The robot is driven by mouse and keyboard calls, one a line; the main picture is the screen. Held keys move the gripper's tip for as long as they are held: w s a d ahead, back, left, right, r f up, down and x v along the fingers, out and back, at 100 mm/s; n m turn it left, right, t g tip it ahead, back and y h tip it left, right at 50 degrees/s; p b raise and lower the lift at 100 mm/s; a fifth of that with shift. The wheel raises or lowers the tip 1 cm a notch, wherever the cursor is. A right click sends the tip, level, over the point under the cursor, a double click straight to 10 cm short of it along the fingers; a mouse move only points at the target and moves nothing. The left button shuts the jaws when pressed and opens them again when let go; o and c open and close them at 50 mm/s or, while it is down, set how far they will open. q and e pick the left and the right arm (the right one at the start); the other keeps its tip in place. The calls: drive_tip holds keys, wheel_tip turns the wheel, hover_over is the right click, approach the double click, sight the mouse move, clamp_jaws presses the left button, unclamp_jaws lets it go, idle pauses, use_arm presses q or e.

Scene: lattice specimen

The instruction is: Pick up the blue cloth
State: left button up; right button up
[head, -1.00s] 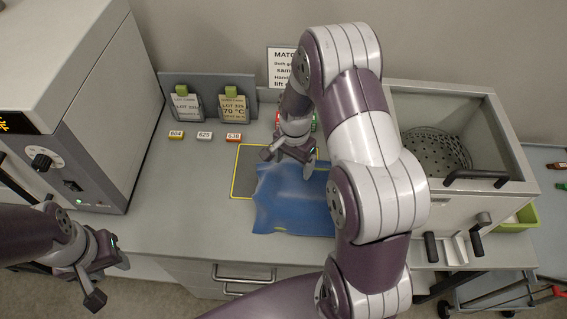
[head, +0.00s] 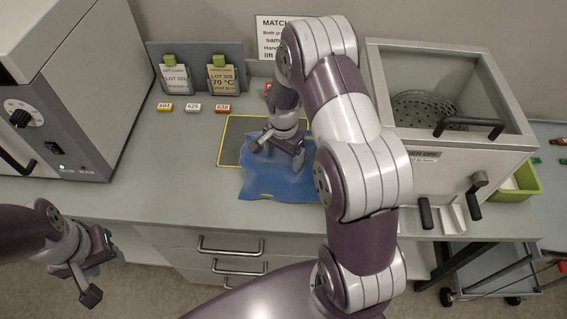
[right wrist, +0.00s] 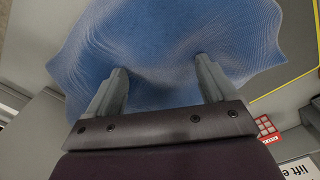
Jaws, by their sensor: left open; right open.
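The blue cloth (head: 272,181) lies rumpled on the bench, partly over a dark mat with a yellow border (head: 228,146). It also fills much of the right wrist view (right wrist: 165,45). My right gripper (head: 277,158) is over the cloth with its jaws apart. In the right wrist view its two fingers (right wrist: 160,88) point at the cloth, with cloth showing between them. I cannot tell whether the fingertips touch it. My right arm hides the cloth's right side in the head view. My left gripper (head: 103,275) is open and empty, in front of the bench at lower left.
A grey oven-like box (head: 60,90) stands at the left and an open bath with a perforated basket (head: 425,105) at the right. Two lot cards stand in a holder (head: 200,85), with small numbered tags (head: 193,107) before it. A green bin (head: 517,183) is far right.

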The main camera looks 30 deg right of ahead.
drive_tip(key=shift+w+d+f, duration=0.2)
drive_tip(key=shift+w+f, duration=0.05)
drive_tip(key=shift+w, duration=0.15)
drive_tip(key=shift+s+a+f+b, duration=0.15)
drive_tip(key=shift+s+a+b, duration=0.15)
drive_tip(key=shift+s, duration=0.05)
drive_tip(key=shift+w+d+f+b, duration=0.2)
drive_tip(key=shift+f+b, duration=0.15)
drive_tip(key=shift+f, duration=0.3)
drive_tip(key=shift+s+a+f+b, duration=0.1)
drive_tip(key=shift+a+f+b, duration=0.05)
drive_tip(key=shift+f+b, duration=0.2)
drive_tip(key=shift+c, duration=1.3)
use_arm(q)
drive_tip(key=shift+w+f, duration=0.15)
drive_tip(key=shift+f, duration=0.75)
use_arm(e)
clamp_jaws()
